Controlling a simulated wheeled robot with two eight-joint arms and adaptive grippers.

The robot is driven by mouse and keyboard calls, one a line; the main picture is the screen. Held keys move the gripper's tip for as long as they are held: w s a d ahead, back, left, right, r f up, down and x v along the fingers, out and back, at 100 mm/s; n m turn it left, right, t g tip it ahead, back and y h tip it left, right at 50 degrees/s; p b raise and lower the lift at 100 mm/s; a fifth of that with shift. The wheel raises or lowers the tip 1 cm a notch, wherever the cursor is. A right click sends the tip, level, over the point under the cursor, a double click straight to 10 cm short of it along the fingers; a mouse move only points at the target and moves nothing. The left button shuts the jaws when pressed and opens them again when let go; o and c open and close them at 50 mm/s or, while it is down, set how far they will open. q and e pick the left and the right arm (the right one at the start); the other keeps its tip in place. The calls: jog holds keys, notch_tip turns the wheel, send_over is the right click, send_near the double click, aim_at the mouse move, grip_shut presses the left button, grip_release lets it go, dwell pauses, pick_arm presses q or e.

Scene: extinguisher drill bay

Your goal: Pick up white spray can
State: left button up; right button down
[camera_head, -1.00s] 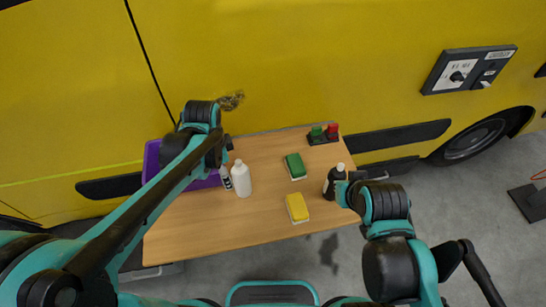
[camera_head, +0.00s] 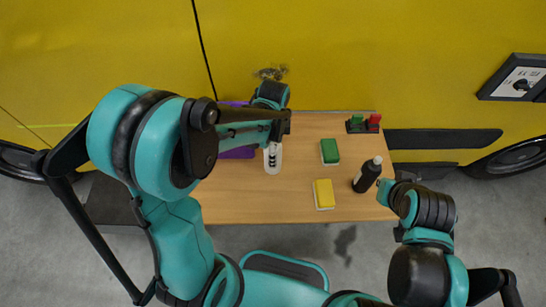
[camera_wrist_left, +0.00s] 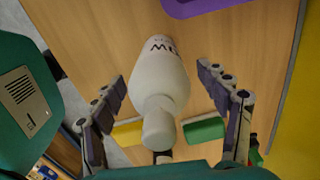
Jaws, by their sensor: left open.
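A white container with a rounded shoulder, a narrower cap and dark lettering (camera_wrist_left: 160,82) lies between the fingers of my left gripper (camera_wrist_left: 162,78) in the left wrist view. The fingers are open on either side of it, with gaps showing.
The wooden table (camera_head: 300,205) also holds a green sponge (camera_head: 330,151), a yellow sponge (camera_head: 323,194) and a red and green item (camera_head: 364,123) at the back. The purple bin (camera_head: 238,153) is partly covered by my arm. The yellow vehicle (camera_head: 350,50) stands behind the table.

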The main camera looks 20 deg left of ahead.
pick_arm(q)
jog(key=c, duration=1.5)
jog(key=shift+c, duration=0.2)
jog(key=shift+r, duration=0.15)
